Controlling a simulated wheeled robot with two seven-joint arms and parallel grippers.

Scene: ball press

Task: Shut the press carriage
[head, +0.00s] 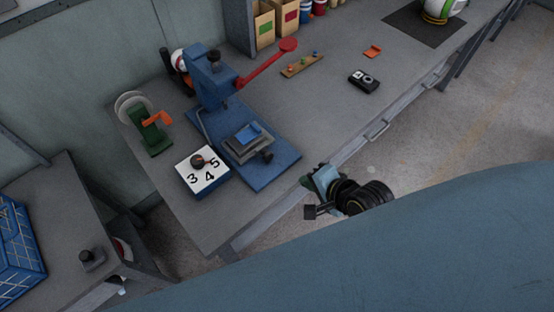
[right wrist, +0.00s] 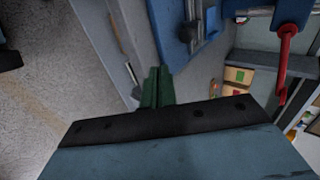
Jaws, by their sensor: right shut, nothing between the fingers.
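The blue press (head: 212,82) stands on the workbench with its red lever (head: 265,66) reaching right. Its carriage (head: 247,143), a grey block with a blue top piece, sits on the front part of the blue base, out in front of the press column. A dark knob (head: 266,155) sticks out at the carriage's front right. My right gripper (head: 309,180) is shut and empty at the bench's front edge, right of the base and apart from the carriage. In the right wrist view its green fingers (right wrist: 157,88) point toward the blue base (right wrist: 172,28). My left gripper is not in view.
A numbered dial box (head: 204,170) stands left of the carriage, and a green tool with an orange handle (head: 155,130) behind it. A black camera-like item (head: 363,80) and a small wooden rack (head: 301,65) lie farther right. The bench between gripper and base is clear.

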